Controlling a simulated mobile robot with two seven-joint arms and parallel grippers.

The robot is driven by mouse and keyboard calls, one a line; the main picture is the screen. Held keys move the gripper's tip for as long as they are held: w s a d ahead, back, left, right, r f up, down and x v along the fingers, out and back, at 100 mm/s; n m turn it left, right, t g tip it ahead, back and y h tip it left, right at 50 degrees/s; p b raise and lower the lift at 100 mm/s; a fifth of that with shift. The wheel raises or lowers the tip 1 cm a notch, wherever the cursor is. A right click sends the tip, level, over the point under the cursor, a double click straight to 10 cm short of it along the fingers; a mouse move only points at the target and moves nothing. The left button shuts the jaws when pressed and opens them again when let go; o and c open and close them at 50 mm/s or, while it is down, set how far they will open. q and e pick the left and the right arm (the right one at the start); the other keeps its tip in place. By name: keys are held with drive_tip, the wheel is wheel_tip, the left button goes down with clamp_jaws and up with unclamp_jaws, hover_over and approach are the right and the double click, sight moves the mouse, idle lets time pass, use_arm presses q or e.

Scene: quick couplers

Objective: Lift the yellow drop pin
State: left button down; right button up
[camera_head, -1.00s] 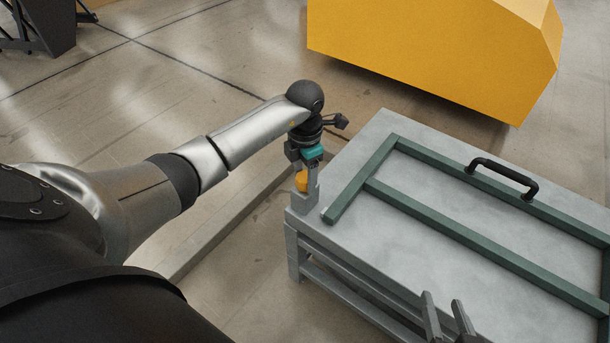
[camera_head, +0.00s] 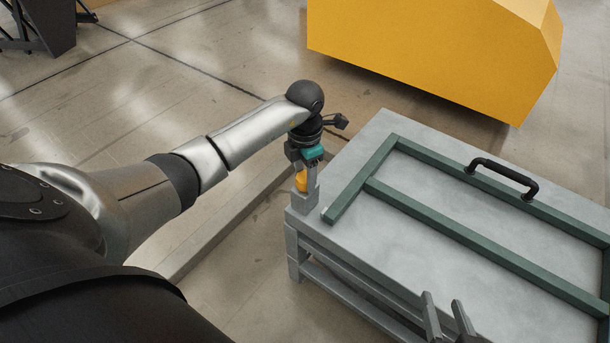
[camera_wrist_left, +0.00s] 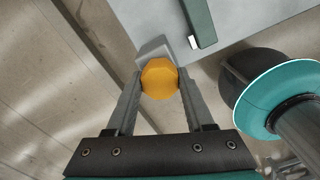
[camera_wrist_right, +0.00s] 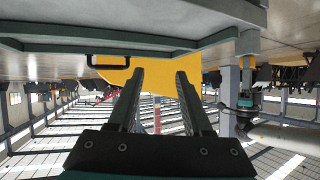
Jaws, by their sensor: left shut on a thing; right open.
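The yellow drop pin (camera_head: 301,180) stands at the near left corner of the grey table, by a small grey block (camera_head: 305,202). My left gripper (camera_head: 305,178) comes down from above and is shut on the pin's head. The pin's lower part is hidden below its head. My right gripper (camera_head: 447,312) is open and empty, low in front of the table's near edge. The right wrist view shows its two fingers (camera_wrist_right: 158,85) apart with nothing between them.
The grey table (camera_head: 440,180) carries a dark green frame (camera_head: 480,238) with a black handle (camera_head: 503,175). A large yellow block (camera_head: 430,55) stands on the floor behind. A low grey rail (camera_head: 225,222) runs along the floor left of the table.

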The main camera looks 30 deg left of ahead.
sight(305, 176)
use_arm(q)
drive_tip(key=shift+r, duration=0.1)
drive_tip(key=shift+r+p, duration=0.4)
drive_tip(key=shift+p, duration=0.05)
drive_tip(key=shift+r+p, duration=0.65)
drive_tip(key=shift+r, duration=0.1)
drive_tip(key=shift+r+p, duration=0.85)
drive_tip(key=shift+w+r, duration=0.1)
drive_tip(key=shift+r, duration=0.1)
use_arm(e)
drive_tip(key=s+d+g+h, duration=0.3)
drive_tip(key=s+d+g, duration=0.2)
drive_tip(key=d+g, duration=0.1)
drive_tip(key=shift+s+d+m+g+h, duration=0.3)
drive_tip(key=shift+d, duration=0.6)
use_arm(q)
drive_tip(key=shift+a, duration=0.1)
use_arm(e)
drive_tip(key=shift+f, duration=0.15)
use_arm(q)
drive_tip(key=c, duration=0.7)
unclamp_jaws()
drive_tip(key=shift+r, duration=0.1)
drive_tip(key=shift+o, duration=2.1)
